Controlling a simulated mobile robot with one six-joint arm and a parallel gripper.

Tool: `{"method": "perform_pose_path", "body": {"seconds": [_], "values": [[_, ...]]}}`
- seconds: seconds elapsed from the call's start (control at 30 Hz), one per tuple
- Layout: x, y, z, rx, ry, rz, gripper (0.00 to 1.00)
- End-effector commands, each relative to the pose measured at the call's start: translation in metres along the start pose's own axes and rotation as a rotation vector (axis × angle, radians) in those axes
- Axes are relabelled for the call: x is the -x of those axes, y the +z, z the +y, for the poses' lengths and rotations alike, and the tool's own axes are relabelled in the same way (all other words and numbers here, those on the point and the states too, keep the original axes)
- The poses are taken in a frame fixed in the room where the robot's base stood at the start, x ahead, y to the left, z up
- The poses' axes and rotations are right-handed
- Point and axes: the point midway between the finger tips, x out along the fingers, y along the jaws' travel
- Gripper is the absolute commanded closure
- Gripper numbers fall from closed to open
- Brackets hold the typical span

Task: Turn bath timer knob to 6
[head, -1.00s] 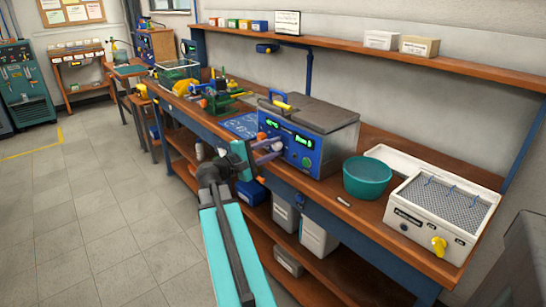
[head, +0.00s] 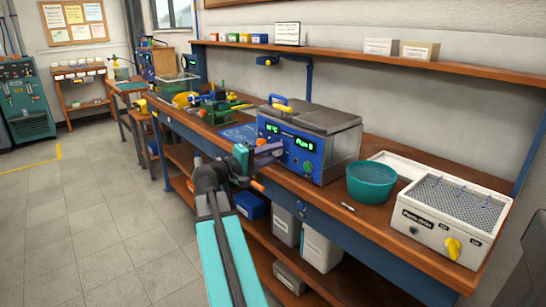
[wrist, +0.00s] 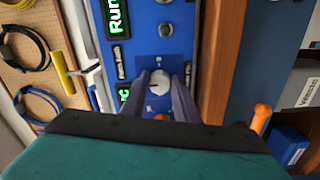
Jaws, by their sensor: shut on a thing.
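The bath (head: 340,140) is a metal box with a grey lid and a blue front panel, standing on the bench. Its panel has lit green displays; the right one seems to read "Run 0". In the wrist view the pale round timer knob (wrist: 158,83) sits on the blue panel, with a small dark mark on its face. My gripper (wrist: 162,92) is shut on the knob, one purple finger on each side. In the head view my gripper (head: 268,152) reaches the lower left of the panel, and the arm hides the knob there. The dial numbers are too small to read.
A teal bowl (head: 371,182) and a white box with a mesh top and yellow knob (head: 450,220) stand right of the bath. A small dark pen-like item (head: 348,206) lies near the bench's front edge. Green and yellow tools (head: 215,105) stand left. The floor (head: 95,215) is clear.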

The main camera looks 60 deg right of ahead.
Motion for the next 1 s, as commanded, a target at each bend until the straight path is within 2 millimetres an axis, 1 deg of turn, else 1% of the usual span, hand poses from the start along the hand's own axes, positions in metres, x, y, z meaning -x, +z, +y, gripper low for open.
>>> {"method": "perform_pose_path", "body": {"seconds": [0.3,0.33,0.43,0.83,1.0], "values": [[-0.001,0.001,0.0,-0.001,-0.001,-0.003,0.95],[-0.001,0.001,0.0,-0.001,0.0,-0.003,0.71],[-0.001,0.001,0.0,-0.001,0.0,-0.003,0.54],[0.002,0.0,0.0,0.0,0.0,-0.001,0.54],[0.011,0.0,0.0,0.0,-0.001,0.001,0.54]]}}
